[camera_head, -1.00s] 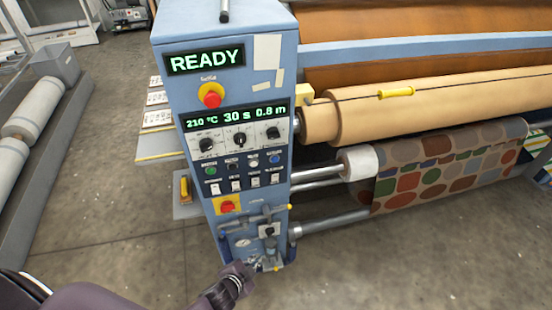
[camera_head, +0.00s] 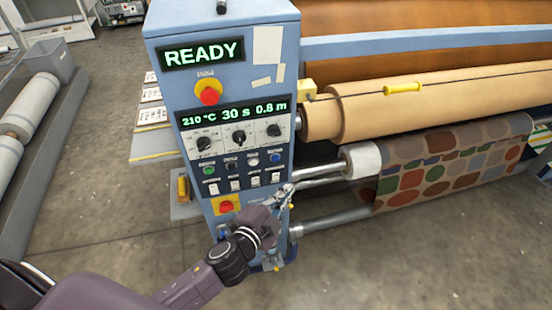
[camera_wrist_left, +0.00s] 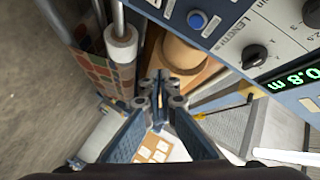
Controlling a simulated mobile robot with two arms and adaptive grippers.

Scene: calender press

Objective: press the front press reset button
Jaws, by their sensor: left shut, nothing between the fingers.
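The blue press panel (camera_head: 200,60) stands upright, with a row of small round buttons. The blue button (camera_head: 274,157) is at the row's right end; a white button (camera_head: 252,161), a black button (camera_head: 231,165) and a green button (camera_head: 208,169) sit left of it. The labels are too small to read, so I cannot tell which is reset. My left gripper (camera_head: 286,192) is shut and empty, below the blue button at the panel's right edge. In the left wrist view the blue button (camera_wrist_left: 197,19) is above the shut fingers (camera_wrist_left: 158,90), apart from them. My right gripper is not in view.
Red stop buttons sit above (camera_head: 208,92) and below (camera_head: 226,207) the row. Black knobs (camera_head: 238,137) are above the buttons. Metal bars and rollers (camera_head: 360,160) with patterned fabric (camera_head: 430,175) extend right of the panel. Open floor (camera_head: 420,260) lies in front.

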